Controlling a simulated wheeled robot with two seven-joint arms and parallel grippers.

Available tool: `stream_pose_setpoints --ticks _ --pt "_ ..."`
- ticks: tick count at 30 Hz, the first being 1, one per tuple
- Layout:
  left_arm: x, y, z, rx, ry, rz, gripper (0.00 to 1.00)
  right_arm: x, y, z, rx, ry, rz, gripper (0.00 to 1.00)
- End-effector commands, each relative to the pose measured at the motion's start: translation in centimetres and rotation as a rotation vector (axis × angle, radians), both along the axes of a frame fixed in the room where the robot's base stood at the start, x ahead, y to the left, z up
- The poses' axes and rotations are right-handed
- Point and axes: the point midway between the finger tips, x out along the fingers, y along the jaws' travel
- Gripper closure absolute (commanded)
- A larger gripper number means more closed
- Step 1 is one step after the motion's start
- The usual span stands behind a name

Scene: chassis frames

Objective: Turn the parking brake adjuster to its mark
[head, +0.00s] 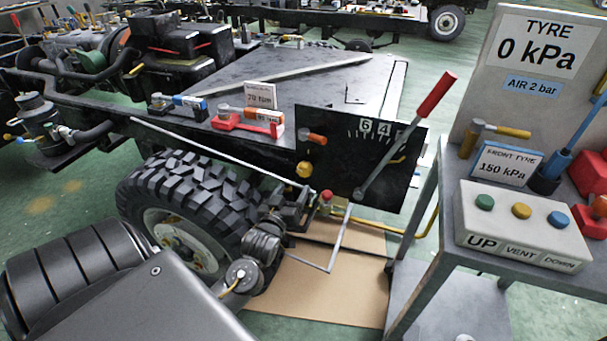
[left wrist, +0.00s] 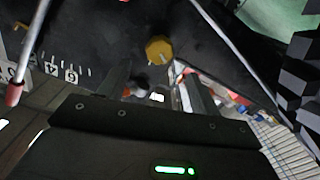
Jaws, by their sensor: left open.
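A round yellow knob (head: 305,170) sits on the lower left of an upright black panel (head: 345,150); it looks like the adjuster, though no label names it. It also shows in the left wrist view (left wrist: 158,50), just beyond the fingers. A small pale tick seems to lie beside it. A long lever with a red grip (head: 436,94) crosses the panel near a white numbered scale (head: 378,130). My left gripper (head: 308,200) is just below the knob, open and apart from it; nothing shows held in it (left wrist: 157,78). My right gripper is out of view.
A knobby tyre (head: 185,190) stands left of my gripper. An orange-handled part (head: 313,138) sits above the knob. A thin pale rod (head: 230,155) runs along the frame. A grey cart with a button box (head: 520,230) stands at right. Cardboard (head: 310,285) lies below.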

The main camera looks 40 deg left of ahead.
Motion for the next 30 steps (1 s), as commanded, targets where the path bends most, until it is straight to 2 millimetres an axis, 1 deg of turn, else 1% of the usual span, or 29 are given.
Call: stream_pose_setpoints --ticks 1,9,15,21,28,29,30 --pt "0.8 0.3 0.1 0.003 -0.002 0.0 0.36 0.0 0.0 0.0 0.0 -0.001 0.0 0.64" --pt "5.6 2.0 0.0 0.003 0.001 -0.001 0.36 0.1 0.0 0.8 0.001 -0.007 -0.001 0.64" --pt "8.1 2.8 -0.1 0.002 0.001 -0.001 0.36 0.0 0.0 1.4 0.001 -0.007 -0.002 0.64" --pt "9.0 3.1 0.0 0.002 0.003 -0.001 0.36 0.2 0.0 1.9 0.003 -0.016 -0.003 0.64" --pt "9.1 3.1 0.0 0.001 0.002 -0.001 0.36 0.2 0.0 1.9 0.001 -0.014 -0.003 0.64" --pt "9.1 3.1 0.0 0.001 0.002 -0.001 0.39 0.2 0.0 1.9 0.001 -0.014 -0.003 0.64" --pt "9.1 3.1 0.0 0.001 0.002 -0.001 0.44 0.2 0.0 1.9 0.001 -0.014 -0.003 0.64"
